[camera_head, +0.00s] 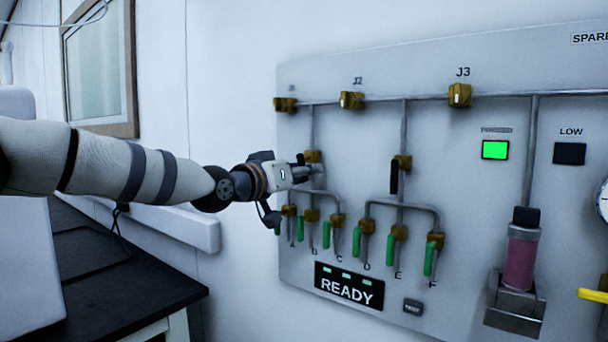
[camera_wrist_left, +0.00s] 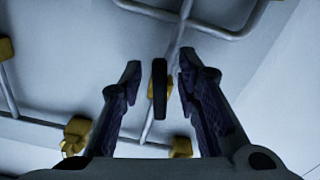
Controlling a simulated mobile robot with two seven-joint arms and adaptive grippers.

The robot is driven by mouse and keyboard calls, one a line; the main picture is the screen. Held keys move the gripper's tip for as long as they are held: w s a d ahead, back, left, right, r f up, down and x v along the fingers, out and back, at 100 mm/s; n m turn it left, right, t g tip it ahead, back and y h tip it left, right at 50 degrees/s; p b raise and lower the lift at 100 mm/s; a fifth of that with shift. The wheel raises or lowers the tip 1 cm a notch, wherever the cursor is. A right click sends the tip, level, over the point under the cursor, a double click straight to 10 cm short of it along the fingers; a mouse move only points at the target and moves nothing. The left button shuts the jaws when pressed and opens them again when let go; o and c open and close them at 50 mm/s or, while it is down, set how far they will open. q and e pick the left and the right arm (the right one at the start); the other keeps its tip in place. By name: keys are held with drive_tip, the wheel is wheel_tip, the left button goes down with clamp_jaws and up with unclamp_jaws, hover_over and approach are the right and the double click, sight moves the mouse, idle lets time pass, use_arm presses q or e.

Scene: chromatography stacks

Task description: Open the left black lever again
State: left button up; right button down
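The left black lever (camera_wrist_left: 160,88) stands between the two fingers of my left gripper (camera_wrist_left: 158,78) in the left wrist view, with a gap on each side. The fingers are open and do not appear to touch it. In the head view my left gripper (camera_head: 306,170) is at the left brass valve (camera_head: 313,156) on the wall panel, and it mostly hides the lever there. The right black lever (camera_head: 394,177) hangs down from its own brass valve (camera_head: 402,161), clear of my gripper. My right gripper is not in view.
Several green levers, such as one (camera_head: 358,249), hang in a row below. A READY display (camera_head: 349,287) and a lit green indicator (camera_head: 495,150) are on the panel (camera_head: 450,200). A dark bench (camera_head: 120,290) stands at the lower left. A pink cylinder (camera_head: 520,262) is at the right.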

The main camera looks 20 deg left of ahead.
use_arm(q)
drive_tip(key=shift+c, duration=0.2)
clamp_jaws()
drive_tip(key=shift+s+a+r+m+p, duration=0.1)
drive_tip(key=shift+a+r+m+p, duration=0.1)
drive_tip(key=shift+m, duration=0.35)
drive_tip(key=shift+a+r+m+p, duration=0.1)
drive_tip(key=shift+r+m+p, duration=0.1)
drive_tip(key=shift+m, duration=0.35)
drive_tip(key=shift+f+m, duration=0.2)
drive_tip(key=shift+m, duration=0.3)
drive_tip(key=shift+w+a+f, duration=0.1)
drive_tip(key=shift+w+f, duration=0.1)
drive_tip(key=shift+w, duration=0.05)
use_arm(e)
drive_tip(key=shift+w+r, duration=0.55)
use_arm(q)
drive_tip(key=shift+o, duration=0.2)
unclamp_jaws()
